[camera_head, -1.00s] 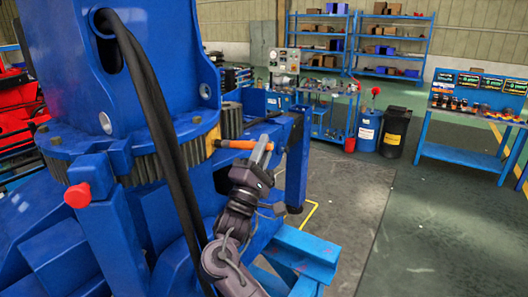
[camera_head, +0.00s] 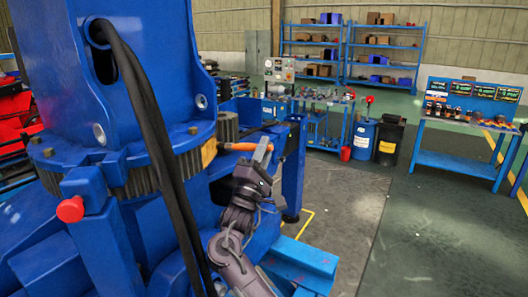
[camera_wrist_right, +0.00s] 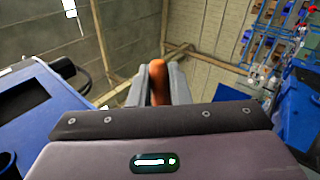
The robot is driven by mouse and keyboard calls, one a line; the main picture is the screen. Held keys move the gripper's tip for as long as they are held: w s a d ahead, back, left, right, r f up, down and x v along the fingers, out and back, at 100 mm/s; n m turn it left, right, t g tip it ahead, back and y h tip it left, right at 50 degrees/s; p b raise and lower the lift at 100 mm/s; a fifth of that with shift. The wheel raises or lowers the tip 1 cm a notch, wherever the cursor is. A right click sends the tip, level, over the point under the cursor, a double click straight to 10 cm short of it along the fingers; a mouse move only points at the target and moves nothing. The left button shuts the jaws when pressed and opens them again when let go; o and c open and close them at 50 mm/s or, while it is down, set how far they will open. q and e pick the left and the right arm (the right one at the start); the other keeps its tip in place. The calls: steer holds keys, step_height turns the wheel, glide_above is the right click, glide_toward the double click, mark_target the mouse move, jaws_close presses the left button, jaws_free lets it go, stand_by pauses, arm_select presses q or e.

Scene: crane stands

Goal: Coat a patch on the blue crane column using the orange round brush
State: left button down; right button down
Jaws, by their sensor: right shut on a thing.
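The blue crane column (camera_head: 130,45) fills the left of the head view, rising from a toothed ring (camera_head: 160,172). My right gripper (camera_head: 262,150) is shut on the orange round brush (camera_head: 238,147), held roughly level with its far end pointing left toward the ring. A yellow-orange patch (camera_head: 209,152) shows beside that end; I cannot tell whether it is on the ring or belongs to the brush, or whether the brush touches the crane. In the right wrist view the orange handle (camera_wrist_right: 158,82) stands between the fingers (camera_wrist_right: 160,95). My left gripper is not in view.
A black cable (camera_head: 150,120) hangs down the column's front. A red knob (camera_head: 70,209) sticks out at the lower left. A blue post (camera_head: 294,170) stands just right of my gripper. Barrels (camera_head: 363,138), a workbench (camera_head: 460,120) and shelves (camera_head: 352,50) stand behind; floor at right is clear.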

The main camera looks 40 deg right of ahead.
steer(key=shift+s+a+r, duration=0.8)
steer(key=shift+s+a, duration=2.35)
steer(key=shift+a, duration=1.15)
steer(key=shift+w+d, duration=1.05)
steer(key=shift+d, duration=0.4)
steer(key=shift+w+d, duration=1.1)
steer(key=shift+d, duration=0.35)
steer(key=shift+w+d, duration=1.05)
steer(key=shift+d, duration=0.4)
steer(key=s+a, duration=0.6)
steer(key=a, duration=0.2)
steer(key=shift+s+a, duration=0.35)
steer(key=shift+a, duration=0.05)
steer(key=shift+d, duration=0.15)
